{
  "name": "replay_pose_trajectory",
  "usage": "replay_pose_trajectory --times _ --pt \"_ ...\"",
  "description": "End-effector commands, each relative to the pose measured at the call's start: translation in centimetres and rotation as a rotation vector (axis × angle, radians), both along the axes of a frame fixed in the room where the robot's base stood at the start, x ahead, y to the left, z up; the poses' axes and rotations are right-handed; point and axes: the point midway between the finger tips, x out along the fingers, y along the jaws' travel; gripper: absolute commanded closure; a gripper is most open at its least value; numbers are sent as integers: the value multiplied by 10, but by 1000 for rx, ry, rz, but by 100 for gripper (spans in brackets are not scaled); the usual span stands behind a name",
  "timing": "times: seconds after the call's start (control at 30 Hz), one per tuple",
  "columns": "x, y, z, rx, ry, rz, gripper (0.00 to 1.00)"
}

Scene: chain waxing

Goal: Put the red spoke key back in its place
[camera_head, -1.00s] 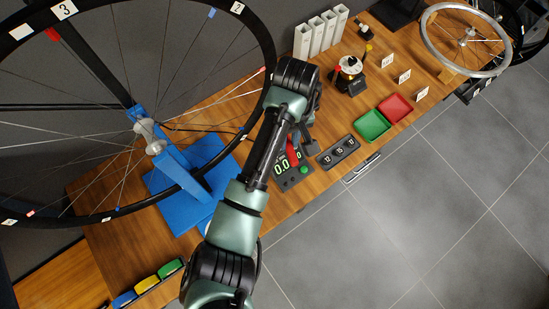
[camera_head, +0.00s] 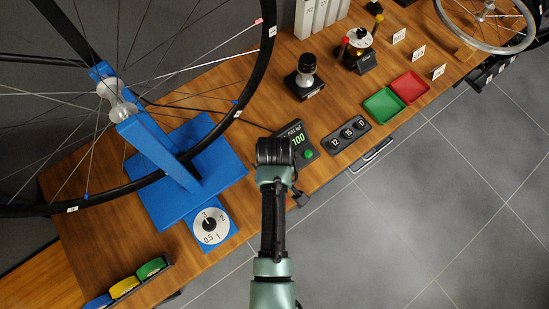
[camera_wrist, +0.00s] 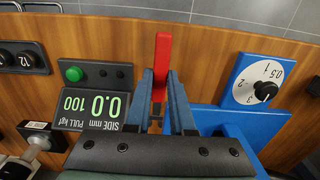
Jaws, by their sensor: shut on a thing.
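The red spoke key (camera_wrist: 163,55) is upright in the wrist view, between the fingertips of my gripper (camera_wrist: 160,78). My gripper is shut on it and holds it over the wooden bench (camera_wrist: 208,60), near the bench edge. In the head view the key is hidden behind my arm. A small dark rack (camera_head: 146,287) at the lower left of the head view holds a green piece (camera_head: 151,267), a yellow piece (camera_head: 124,287) and a blue piece (camera_head: 99,302). The rack's left end is cut off by the frame. No red piece shows there.
A digital readout box (camera_wrist: 92,103) stands beside my gripper. A blue stand (camera_head: 168,212) with a dial (camera_head: 211,227) and a large wheel (camera_head: 258,70) fill the left side. A socket block (camera_head: 347,136), green tray (camera_head: 383,104) and red tray (camera_head: 411,87) lie to the right.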

Motion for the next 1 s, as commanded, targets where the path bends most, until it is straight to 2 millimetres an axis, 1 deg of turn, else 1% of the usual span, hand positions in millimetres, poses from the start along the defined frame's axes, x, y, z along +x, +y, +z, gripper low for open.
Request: replay_pose_trajectory --times 0.03,0.43,0.6,0.9,0.93,1.0 --pt "0 0 -11 0 -1 0 100" --pt "0 0 -53 -1 -1 0 100" --pt "0 0 -60 -1 -1 0 100" --pt "0 0 -59 -1 -1 0 100" --pt "0 0 -59 -1 -1 0 75" --pt "0 0 -59 -1 -1 0 62"
